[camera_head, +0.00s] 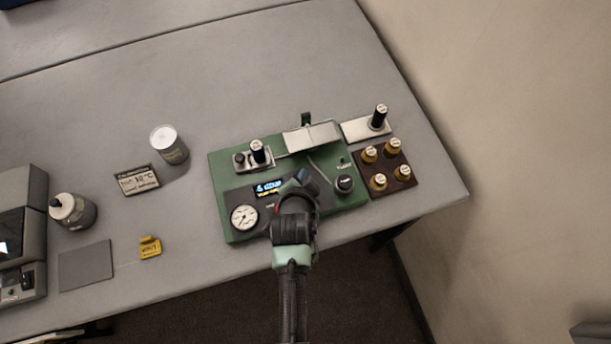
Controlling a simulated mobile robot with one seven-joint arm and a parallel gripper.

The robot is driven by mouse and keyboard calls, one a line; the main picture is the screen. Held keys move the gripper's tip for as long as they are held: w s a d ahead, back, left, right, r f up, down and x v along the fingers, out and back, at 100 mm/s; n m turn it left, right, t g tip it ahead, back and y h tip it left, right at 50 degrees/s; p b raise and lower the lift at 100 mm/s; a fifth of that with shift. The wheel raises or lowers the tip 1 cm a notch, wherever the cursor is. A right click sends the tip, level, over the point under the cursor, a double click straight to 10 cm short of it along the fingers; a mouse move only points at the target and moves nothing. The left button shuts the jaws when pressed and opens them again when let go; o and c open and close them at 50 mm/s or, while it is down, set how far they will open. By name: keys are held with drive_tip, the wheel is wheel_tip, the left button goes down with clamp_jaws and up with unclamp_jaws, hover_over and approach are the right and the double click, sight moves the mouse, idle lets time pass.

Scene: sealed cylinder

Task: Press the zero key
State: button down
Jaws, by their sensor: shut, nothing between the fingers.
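The green instrument panel (222,178) lies on the grey table and carries a lit blue display (269,188) and a round dial gauge (244,217). My gripper (302,182) is over the front middle of the panel, just right of the display. It is shut and empty, seen from above and behind. My wrist covers that part of the panel. I cannot pick out the zero key; small lettering near the display is too small to read. I cannot tell whether the fingertips touch the panel.
A black knob (344,184) is right of my gripper. A brown tray (385,187) holds several brass weights. A metal plate with a black-handled post (379,117) stands behind it. A white-topped cylinder (169,145), a label card (136,180) and a yellow tag (150,247) are left.

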drive_tip(key=shift+f+b, duration=0.4)
idle(0.3)
drive_tip(key=shift+r+p, duration=0.7)
drive_tip(key=shift+r, duration=0.1)
wheel_tip(320, 180, up, 5)
drive_tip(key=p, duration=0.4)
idle(1.0)
